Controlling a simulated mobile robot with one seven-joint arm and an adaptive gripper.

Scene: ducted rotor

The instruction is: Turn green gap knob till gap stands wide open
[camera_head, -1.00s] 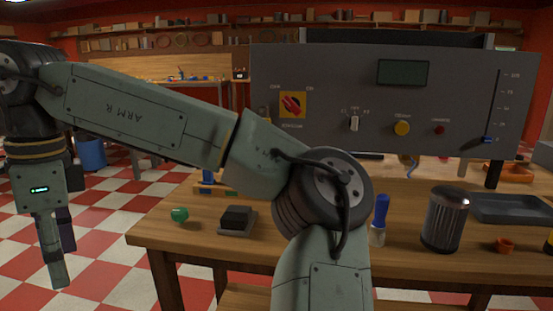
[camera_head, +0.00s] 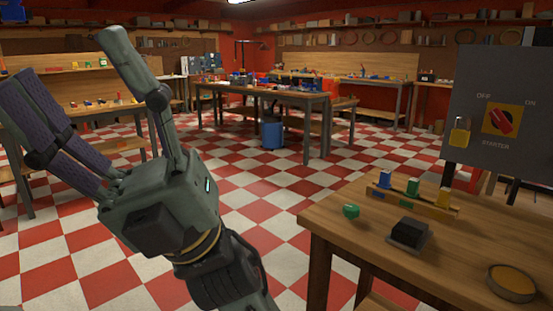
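A small round green knob (camera_head: 351,211) sits at the left edge of the near wooden table, and I cannot tell how it is turned. No gap that it sets can be made out. My gripper (camera_head: 78,62) is raised at the left of the view, well left of the knob and apart from it. Its fingers are spread wide, with purple pads on one side, and nothing is between them.
On the near table (camera_head: 390,263) stand a wooden rail with blue, green and yellow blocks (camera_head: 412,187), a black block (camera_head: 409,234) and a round dish (camera_head: 511,282). A grey starter panel (camera_head: 485,90) rises at right. Checkered floor lies open left of the table.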

